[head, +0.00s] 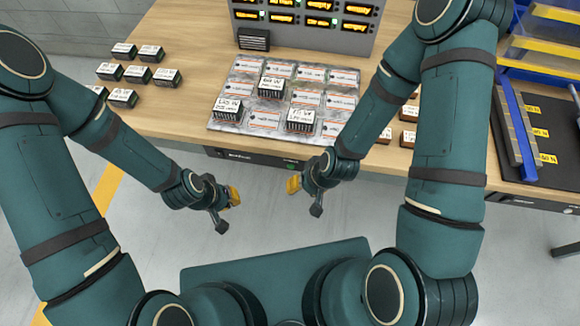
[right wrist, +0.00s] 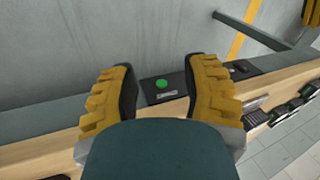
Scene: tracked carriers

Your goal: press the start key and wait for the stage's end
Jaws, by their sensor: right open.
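A green key (head: 291,166), likely the start key, sits on a dark panel at the table's front edge. It also shows in the right wrist view as a green disc (right wrist: 161,83), between the fingers in the picture. My right gripper (head: 304,192) is open and empty, in front of the table edge, apart from the key. In the right wrist view its yellow-padded fingers (right wrist: 168,95) stand wide apart. My left gripper (head: 229,204) is further left, in front of the table; its finger gap is unclear. A display board (head: 309,42) with lit orange and green labels stands at the back.
A grey mat with printed cells (head: 238,82) bears several black labelled carriers, such as one at its front (head: 301,118). More carriers (head: 137,73) stand at left on the wooden table (head: 180,112). A rack with blue and yellow parts (head: 543,45) is at right.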

